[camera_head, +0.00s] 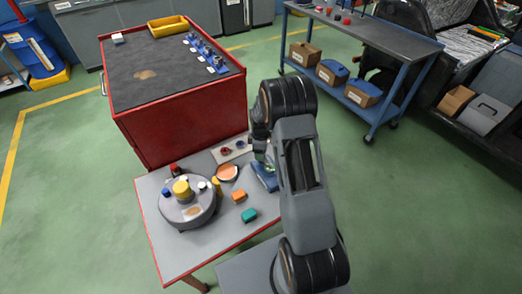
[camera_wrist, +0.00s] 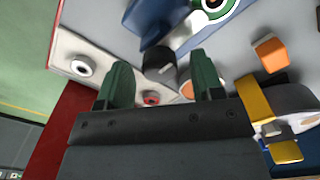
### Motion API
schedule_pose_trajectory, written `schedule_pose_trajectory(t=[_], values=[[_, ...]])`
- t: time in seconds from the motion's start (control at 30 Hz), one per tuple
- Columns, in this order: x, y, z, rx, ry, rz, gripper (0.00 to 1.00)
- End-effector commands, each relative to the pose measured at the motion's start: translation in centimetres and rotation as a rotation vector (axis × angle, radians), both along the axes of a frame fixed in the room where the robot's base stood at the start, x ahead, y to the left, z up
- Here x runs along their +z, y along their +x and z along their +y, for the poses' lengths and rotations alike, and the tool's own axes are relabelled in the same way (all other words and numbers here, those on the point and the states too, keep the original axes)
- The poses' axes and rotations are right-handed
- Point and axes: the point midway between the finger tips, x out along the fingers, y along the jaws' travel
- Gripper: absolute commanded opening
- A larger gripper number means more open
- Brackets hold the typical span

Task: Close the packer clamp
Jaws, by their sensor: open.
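My gripper (camera_wrist: 162,78) is open, its two dark green fingers apart. In the head view my gripper (camera_head: 262,160) hangs over the right side of the small grey table. A blue device (camera_head: 265,176), which may be the packer clamp, lies just below it, partly hidden by my arm. In the wrist view the blue body (camera_wrist: 150,22) shows beyond the fingers. A black cylindrical part (camera_wrist: 160,62) appears between the fingertips; I cannot tell whether they touch it. I cannot make out the clamp's state.
A grey round stand (camera_head: 188,212) with a yellow cylinder is at the left of the table. An orange block (camera_head: 239,196), a green block (camera_head: 249,215), an orange disc (camera_head: 227,173) and a pale plate (camera_head: 238,147) lie nearby. A red cabinet (camera_head: 190,125) stands behind.

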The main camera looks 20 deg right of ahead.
Motion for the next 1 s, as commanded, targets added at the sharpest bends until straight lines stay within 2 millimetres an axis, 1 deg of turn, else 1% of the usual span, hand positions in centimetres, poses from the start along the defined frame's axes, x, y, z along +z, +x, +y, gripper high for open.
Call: schedule_pose_trajectory(t=[0.07, 0.17, 0.27, 0.5, 0.7, 0.83, 1.0], values=[[0.1, 0.0, -0.1, -0.001, 0.000, 0.000, 0.61], [0.8, 0.0, -0.1, -0.002, 0.000, -0.002, 0.61], [2.2, 0.1, -0.1, -0.002, -0.001, -0.004, 0.61], [7.2, 0.1, -0.1, -0.001, -0.001, -0.005, 0.61], [10.8, 0.0, -0.1, -0.001, -0.001, -0.003, 0.61], [12.4, 0.0, -0.1, -0.001, 0.000, -0.002, 0.61], [13.5, 0.0, -0.1, -0.001, 0.000, 0.000, 0.61]])
